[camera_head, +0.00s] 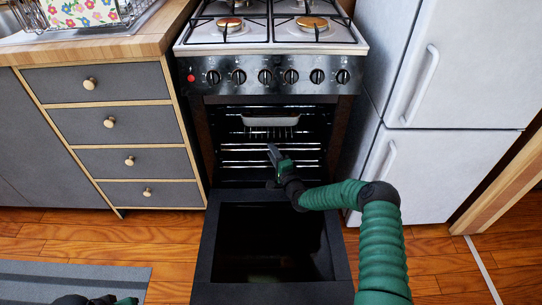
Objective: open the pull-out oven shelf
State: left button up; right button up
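The oven (201,100) stands in the middle with its door (214,262) folded down flat in front. Inside the dark cavity are wire oven shelves (240,149), shown as thin bright bars at several heights. A light-coloured dish or tray (270,121) sits at the upper shelf. My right gripper (273,152) reaches over the open door to the oven mouth, in front of the shelf bars. I cannot tell whether it touches a bar or whether its fingers are apart. My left gripper (103,299) shows only partly at the bottom left edge, away from the oven.
Grey drawers (105,125) with round knobs stand left of the oven. A white fridge (440,165) stands close on the right. The lowered door fills the floor space before the oven. Wooden floor (165,245) and a grey mat (60,280) lie at the left.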

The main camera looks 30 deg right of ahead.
jog(key=shift+w, duration=0.8)
jog(key=shift+c, duration=0.3)
jog(key=shift+r, duration=0.1)
grip_shut()
jog(key=shift+s, duration=0.1)
